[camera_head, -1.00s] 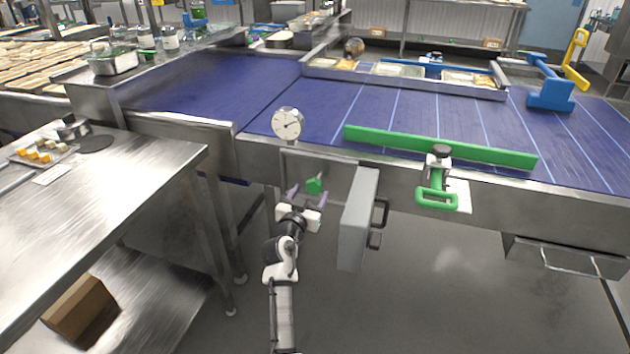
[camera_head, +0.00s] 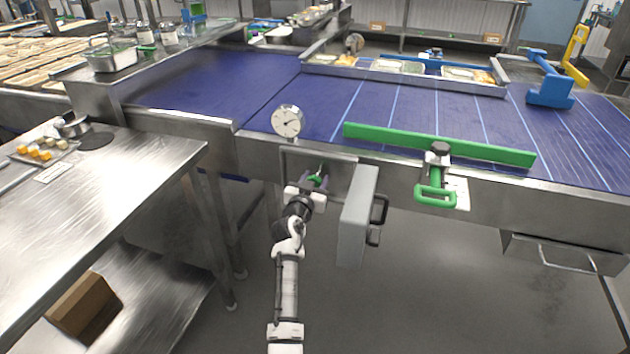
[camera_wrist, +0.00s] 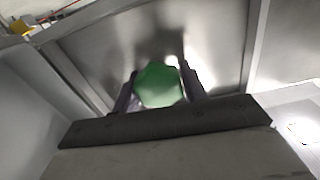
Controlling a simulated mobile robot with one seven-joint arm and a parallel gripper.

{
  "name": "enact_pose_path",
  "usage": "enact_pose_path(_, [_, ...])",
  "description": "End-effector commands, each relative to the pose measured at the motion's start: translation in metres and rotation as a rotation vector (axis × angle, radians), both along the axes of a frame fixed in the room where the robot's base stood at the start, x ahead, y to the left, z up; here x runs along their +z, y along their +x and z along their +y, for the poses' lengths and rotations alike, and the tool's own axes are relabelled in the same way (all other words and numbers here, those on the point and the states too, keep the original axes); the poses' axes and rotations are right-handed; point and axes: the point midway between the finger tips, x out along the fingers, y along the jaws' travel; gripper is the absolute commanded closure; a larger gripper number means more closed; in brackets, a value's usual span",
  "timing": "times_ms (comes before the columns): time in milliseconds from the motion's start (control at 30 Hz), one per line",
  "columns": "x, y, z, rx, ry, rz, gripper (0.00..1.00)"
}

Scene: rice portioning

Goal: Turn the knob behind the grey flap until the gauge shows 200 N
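The green knob (camera_head: 316,179) sits in the recess under the belt's front edge. In the wrist view the knob (camera_wrist: 159,86) lies between the two dark fingers of my gripper (camera_wrist: 160,92), one finger on each side. In the head view my gripper (camera_head: 313,184) is at the recess, partly covering the knob. The fingers stand apart about the knob's width; whether they press on it is not clear. The grey flap (camera_head: 357,220) stands swung open to the right of my gripper. The round gauge (camera_head: 287,121) is above the recess; its needle shows but the numbers are too small to read.
A green bar (camera_head: 440,146) with a green clamp handle (camera_head: 436,197) is on the belt edge at right. A steel table (camera_head: 95,190) stands at left. A metal drawer (camera_head: 565,255) hangs at lower right. The floor below the flap is clear.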

Motion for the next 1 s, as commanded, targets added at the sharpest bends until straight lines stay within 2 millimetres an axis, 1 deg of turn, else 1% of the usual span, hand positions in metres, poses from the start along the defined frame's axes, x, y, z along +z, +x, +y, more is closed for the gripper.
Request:
enact_pose_path(33, [0.0000, 0.0000, 0.0002, 0.000, 0.000, 0.000, 0.71])
enact_pose_path(100, [0.0000, -0.0001, 0.0003, 0.000, 0.000, 0.000, 0.80])
enact_pose_path(300, [-0.0003, -0.0001, 0.0003, 0.000, -0.010, 0.003, 0.80])
enact_pose_path(467, [-0.0009, -0.0001, -0.0005, -0.001, -0.055, 0.018, 0.80])
enact_pose_path(667, [-0.0009, 0.0000, -0.0003, -0.002, -0.176, 0.055, 0.80])
enact_pose_path(1000, [-0.0003, 0.0004, 0.0010, -0.002, -0.475, 0.153, 0.80])
